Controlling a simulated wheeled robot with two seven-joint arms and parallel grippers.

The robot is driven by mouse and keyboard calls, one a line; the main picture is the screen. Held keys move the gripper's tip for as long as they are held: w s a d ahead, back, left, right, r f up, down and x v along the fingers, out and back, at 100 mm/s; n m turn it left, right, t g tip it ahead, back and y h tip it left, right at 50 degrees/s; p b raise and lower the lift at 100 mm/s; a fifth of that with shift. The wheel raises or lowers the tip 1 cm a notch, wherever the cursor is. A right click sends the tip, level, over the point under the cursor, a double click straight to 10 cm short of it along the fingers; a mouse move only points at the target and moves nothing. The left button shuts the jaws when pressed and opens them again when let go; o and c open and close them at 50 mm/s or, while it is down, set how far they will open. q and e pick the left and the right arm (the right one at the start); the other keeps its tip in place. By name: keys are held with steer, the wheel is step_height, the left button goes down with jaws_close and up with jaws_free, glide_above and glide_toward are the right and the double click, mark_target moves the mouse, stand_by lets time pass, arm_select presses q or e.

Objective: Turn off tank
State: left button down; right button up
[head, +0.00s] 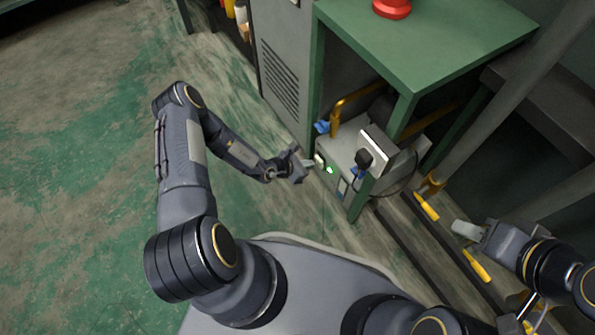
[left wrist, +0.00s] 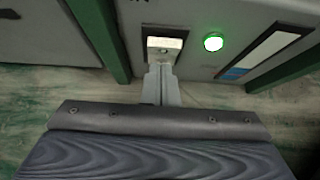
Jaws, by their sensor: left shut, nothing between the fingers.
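The tank unit (head: 345,160) is a grey box on the low shelf of a green-framed bench, with a lit green lamp (head: 330,170) on its front. In the left wrist view the green lamp (left wrist: 213,42) glows right of a pale switch (left wrist: 165,43) in a dark plate. My left gripper (head: 309,163) is shut and empty, at the front of the unit by the switch. Its fingertips (left wrist: 160,72) are just below the switch; I cannot tell if they touch it. My right gripper (head: 466,230) is at the right, over the floor by yellow-handled tools; its jaw opening is unclear.
The green bench top (head: 430,35) carries a red object (head: 392,8). Green legs flank the unit. A brass valve and pipe (head: 340,112) rise behind it. Yellow handles (head: 426,205) lie at the right. The floor (head: 80,150) at the left is clear.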

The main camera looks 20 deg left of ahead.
arm_select(q)
steer(key=shift+w+d+r, duration=0.1)
steer(key=shift+w+d, duration=0.2)
steer(key=shift+w, duration=0.05)
steer(key=p, duration=0.1)
steer(key=r+p, duration=0.1)
steer(key=shift+w+d+g+y+p, duration=0.25)
steer(key=shift+d+g+y+p, duration=0.05)
steer(key=shift+p, duration=0.05)
steer(key=shift+f+b, duration=0.4)
steer(key=shift+f, duration=0.05)
steer(key=shift+a, duration=0.1)
steer(key=shift+r, duration=0.15)
steer(key=shift+r+p, duration=0.75)
steer(key=shift+p, duration=0.15)
